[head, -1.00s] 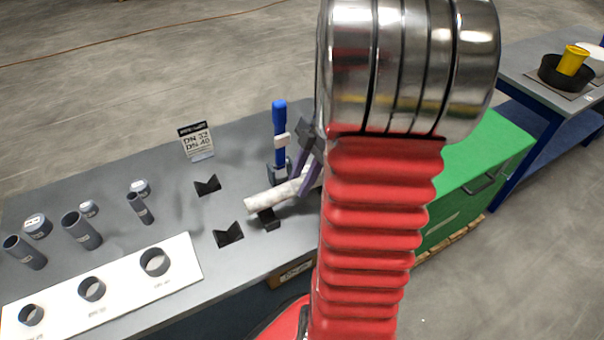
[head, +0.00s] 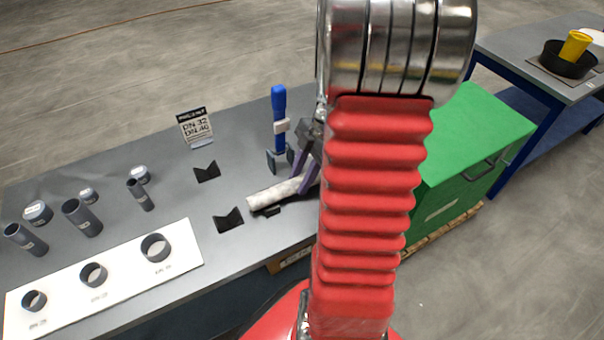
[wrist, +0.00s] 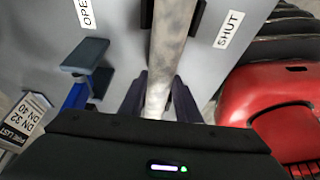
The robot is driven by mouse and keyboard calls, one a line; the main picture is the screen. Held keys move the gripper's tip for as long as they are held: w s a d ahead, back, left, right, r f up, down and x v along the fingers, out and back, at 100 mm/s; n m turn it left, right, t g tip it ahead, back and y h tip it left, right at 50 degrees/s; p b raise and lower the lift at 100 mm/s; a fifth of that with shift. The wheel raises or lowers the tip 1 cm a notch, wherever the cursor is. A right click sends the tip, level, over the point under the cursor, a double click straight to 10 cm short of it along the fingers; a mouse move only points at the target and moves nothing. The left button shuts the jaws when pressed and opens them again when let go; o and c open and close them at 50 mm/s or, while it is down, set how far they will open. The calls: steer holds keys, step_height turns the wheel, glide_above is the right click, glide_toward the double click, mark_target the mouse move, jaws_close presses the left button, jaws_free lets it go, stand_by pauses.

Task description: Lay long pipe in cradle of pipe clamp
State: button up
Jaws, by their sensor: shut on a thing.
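My gripper (head: 304,178) is shut on the long pipe (head: 270,194), a pale grey, mottled tube. In the wrist view the pipe (wrist: 172,45) runs up between the two dark purple fingers (wrist: 160,98). In the head view its free end points left, over or on a small black block (head: 271,210) that it mostly covers. I cannot tell whether they touch. The pipe clamp (head: 279,135), with an upright blue handle, stands just behind the pipe. In the wrist view dark edges flank the pipe at the top. My arm hides the pipe's right part.
Two black V-blocks (head: 207,172) (head: 228,219) sit left of the pipe. A DN sign (head: 195,128), several grey pipe pieces and a white board (head: 120,277) with rings lie further left. OPEN (wrist: 86,12) and SHUT (wrist: 229,29) labels flank the pipe. A green cabinet (head: 470,140) stands right.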

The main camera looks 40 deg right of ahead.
steer(key=o, duration=1.2)
steer(key=v, duration=1.3)
steer(key=shift+s+d+r, duration=0.1)
steer(key=shift+d+r, duration=0.1)
steer(key=shift+r, duration=0.05)
stand_by(0.4)
